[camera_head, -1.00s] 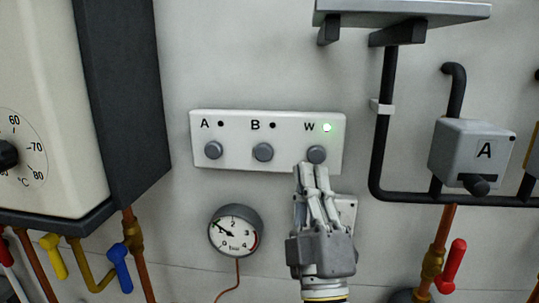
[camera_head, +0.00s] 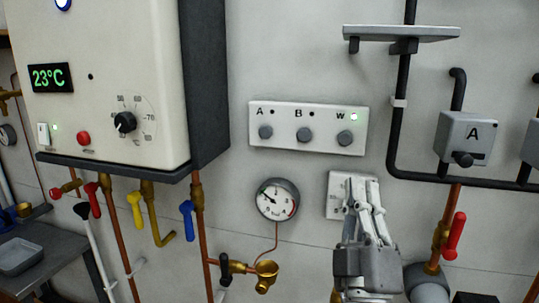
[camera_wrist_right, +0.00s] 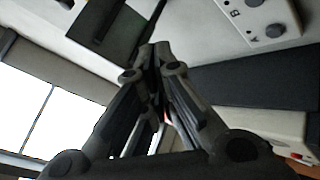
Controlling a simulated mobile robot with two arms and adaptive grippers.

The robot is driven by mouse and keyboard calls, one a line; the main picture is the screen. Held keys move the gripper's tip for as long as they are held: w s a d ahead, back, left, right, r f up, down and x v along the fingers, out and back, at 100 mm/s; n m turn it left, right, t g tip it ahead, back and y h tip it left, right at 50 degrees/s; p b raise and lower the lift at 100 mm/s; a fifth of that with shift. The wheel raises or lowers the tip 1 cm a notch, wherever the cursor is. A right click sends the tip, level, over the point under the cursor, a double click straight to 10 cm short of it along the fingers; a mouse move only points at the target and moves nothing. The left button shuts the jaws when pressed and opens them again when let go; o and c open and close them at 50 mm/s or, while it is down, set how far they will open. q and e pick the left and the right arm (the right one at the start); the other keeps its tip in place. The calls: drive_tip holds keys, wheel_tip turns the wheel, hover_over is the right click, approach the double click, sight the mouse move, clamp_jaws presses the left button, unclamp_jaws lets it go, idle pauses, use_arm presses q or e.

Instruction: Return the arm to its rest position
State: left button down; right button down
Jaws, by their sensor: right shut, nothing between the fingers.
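My right gripper (camera_head: 364,190) is shut and empty in the lower right of the head view, pointing up. It is below the white A/B/W button panel (camera_head: 307,127) and overlaps part of a white wall plate (camera_head: 337,196). The W button (camera_head: 345,138) is clear of the gripper, and the green light beside it is lit. In the right wrist view, the gripper fingers (camera_wrist_right: 155,55) meet near the centre, and the button panel (camera_wrist_right: 262,22) shows at the upper right. My left gripper is not in view.
A boiler (camera_head: 95,80) with a 23°C display hangs at the left. A pressure gauge (camera_head: 277,199) is left of the gripper. A metal shelf (camera_head: 402,33) is above.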

drive_tip(key=d+f+m+g+h, duration=0.1)
drive_tip(key=d+f+m+g, duration=0.3)
drive_tip(key=f, duration=0.9)
drive_tip(key=d+f+m+g+h, duration=0.1)
drive_tip(key=d+f+m+g, duration=0.35)
drive_tip(key=f, duration=0.75)
drive_tip(key=s+a+f+g+y, duration=0.2)
drive_tip(key=s+f+g+y, duration=0.3)
drive_tip(key=s+f+g, duration=1.35)
drive_tip(key=s+f+t+b, duration=0.1)
drive_tip(key=s+f+t, duration=0.1)
drive_tip(key=f, duration=1.4)
drive_tip(key=s+f+t+b, duration=0.1)
drive_tip(key=s+f, duration=0.2)
drive_tip(key=f, duration=1.3)
use_arm(q)
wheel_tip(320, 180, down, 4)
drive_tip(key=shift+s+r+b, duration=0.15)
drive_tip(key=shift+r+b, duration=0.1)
drive_tip(key=shift+b, duration=0.45)
use_arm(e)
drive_tip(key=s+d+f+g, duration=0.1)
drive_tip(key=s+d+f, duration=0.1)
drive_tip(key=s+f, duration=1.4)
drive_tip(key=shift+s+d+f+n, duration=0.25)
drive_tip(key=shift+d+f+n, duration=0.2)
drive_tip(key=shift+f, duration=0.3)
